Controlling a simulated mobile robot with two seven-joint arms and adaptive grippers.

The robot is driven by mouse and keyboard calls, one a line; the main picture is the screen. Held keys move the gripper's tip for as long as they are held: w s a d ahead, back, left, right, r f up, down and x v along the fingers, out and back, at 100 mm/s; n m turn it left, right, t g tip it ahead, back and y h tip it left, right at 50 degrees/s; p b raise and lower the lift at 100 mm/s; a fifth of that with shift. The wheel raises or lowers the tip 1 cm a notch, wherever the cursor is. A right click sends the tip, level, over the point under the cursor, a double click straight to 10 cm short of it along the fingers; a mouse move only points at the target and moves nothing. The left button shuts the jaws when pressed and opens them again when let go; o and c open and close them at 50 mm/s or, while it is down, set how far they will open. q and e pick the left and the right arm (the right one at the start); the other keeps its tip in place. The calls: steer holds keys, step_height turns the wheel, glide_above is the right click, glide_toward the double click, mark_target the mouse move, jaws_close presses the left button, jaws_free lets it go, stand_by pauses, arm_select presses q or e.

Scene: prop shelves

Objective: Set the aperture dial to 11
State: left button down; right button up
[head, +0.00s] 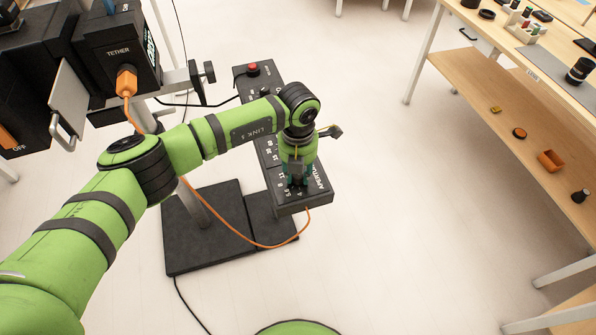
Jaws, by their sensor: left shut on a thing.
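A black control box (318,200) with white markings, including part of the word APERTURE, stands on a post over a dark base plate. My left gripper (297,183) points down at the near end of the box, over the numbered markings. It is shut on the aperture dial, which is mostly hidden under the fingers. The dial's pointer and its setting cannot be read. A few numbers show to the left of the fingers. My right gripper is not in view.
A red button (253,69) is at the far end of the box. An orange cable (235,236) loops from the TETHER unit (117,50) to the box. A wooden shelf table (520,120) with small items stands at right. The floor between is clear.

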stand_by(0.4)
arm_select(q)
steer(key=c, duration=0.9)
jaws_free()
step_height(320, 180, up, 12)
